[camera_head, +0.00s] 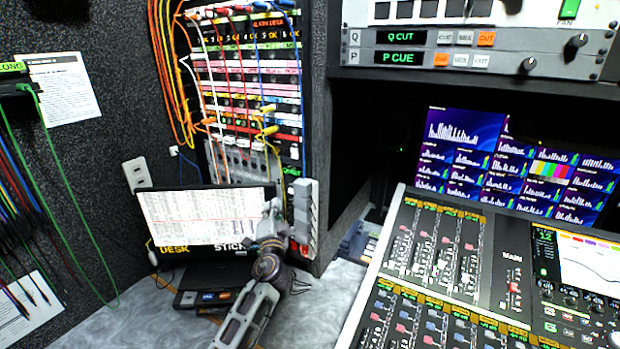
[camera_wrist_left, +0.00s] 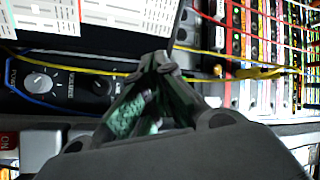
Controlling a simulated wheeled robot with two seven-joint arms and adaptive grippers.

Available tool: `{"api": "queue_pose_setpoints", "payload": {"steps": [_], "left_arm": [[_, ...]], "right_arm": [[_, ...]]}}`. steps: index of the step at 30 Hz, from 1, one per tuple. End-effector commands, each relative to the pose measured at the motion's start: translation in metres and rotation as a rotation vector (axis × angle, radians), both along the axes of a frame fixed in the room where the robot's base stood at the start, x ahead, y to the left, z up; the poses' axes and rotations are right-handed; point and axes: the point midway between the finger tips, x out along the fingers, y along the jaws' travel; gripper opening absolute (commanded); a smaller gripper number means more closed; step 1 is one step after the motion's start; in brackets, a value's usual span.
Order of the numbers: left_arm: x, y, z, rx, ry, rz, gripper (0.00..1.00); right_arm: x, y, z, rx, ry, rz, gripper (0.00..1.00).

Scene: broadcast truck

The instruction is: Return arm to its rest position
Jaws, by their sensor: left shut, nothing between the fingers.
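My left arm (camera_head: 245,312) reaches up from the bottom centre in the head view. My left gripper (camera_head: 272,212) is in front of the right edge of a dark screen showing a white table (camera_head: 185,217). In the left wrist view the fingers of my left gripper (camera_wrist_left: 160,65) meet at their tips, with nothing between them. Whether the tips touch anything behind them cannot be told. My right gripper is not in view.
A patch bay (camera_head: 250,100) with many coloured cables stands behind the gripper. Grey switch blocks (camera_head: 305,205) are just right of it. A mixing console (camera_head: 440,250) fills the right side. Green cables (camera_head: 65,185) hang at left. Some grey desk surface (camera_head: 330,290) is clear.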

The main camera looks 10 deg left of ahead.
Motion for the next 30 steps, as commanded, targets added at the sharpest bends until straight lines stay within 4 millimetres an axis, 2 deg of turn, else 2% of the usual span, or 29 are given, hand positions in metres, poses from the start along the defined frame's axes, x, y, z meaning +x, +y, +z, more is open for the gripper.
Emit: {"api": "queue_pose_setpoints", "payload": {"steps": [5, 11, 20, 30], "left_arm": [[-0.014, 0.012, -0.020, -0.072, 0.044, 0.030, 0.00], [-0.047, 0.034, -0.062, -0.228, 0.150, 0.091, 0.00], [-0.115, 0.055, -0.135, -0.482, 0.369, 0.183, 0.00], [-0.208, 0.050, -0.203, -0.727, 0.661, 0.252, 0.00]], "right_arm": [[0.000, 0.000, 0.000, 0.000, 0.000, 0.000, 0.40], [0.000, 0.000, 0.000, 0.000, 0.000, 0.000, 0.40], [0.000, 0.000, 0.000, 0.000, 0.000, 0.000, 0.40], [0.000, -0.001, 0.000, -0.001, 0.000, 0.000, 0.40]]}}
